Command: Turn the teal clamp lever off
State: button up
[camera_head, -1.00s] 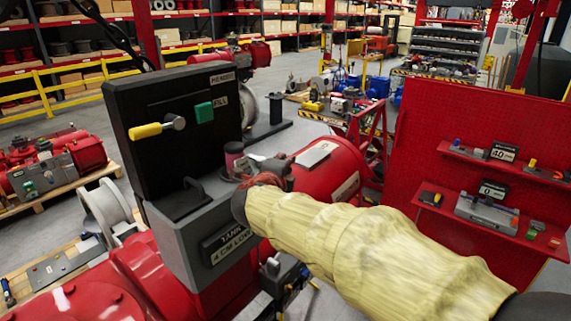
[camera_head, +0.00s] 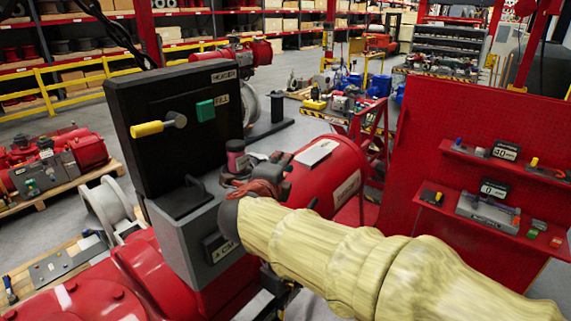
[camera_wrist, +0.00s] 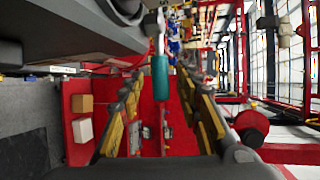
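The teal clamp lever (camera_wrist: 160,77) shows in the wrist view as a teal grip on a pale metal stem, near the picture's upper middle. My gripper (camera_wrist: 160,82) is open, with one yellow-padded finger on each side of the lever. The lever appears between the fingertips with a visible gap on both sides; I cannot tell the exact depth. In the head view my sleeved arm reaches to the grey and black actuator housing (camera_head: 170,120). The gripper fingers and the teal lever are hidden there.
The housing carries a yellow-handled lever (camera_head: 148,128) and a green block (camera_head: 205,110). A red cylinder (camera_head: 325,175) lies just behind my arm. A red pegboard (camera_head: 430,120) with shelves stands at right. Grey housing (camera_wrist: 60,25) fills the wrist view's upper left.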

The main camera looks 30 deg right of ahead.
jog(key=v, duration=0.6)
jog(key=shift+s+f, duration=0.1)
dwell(0.4)
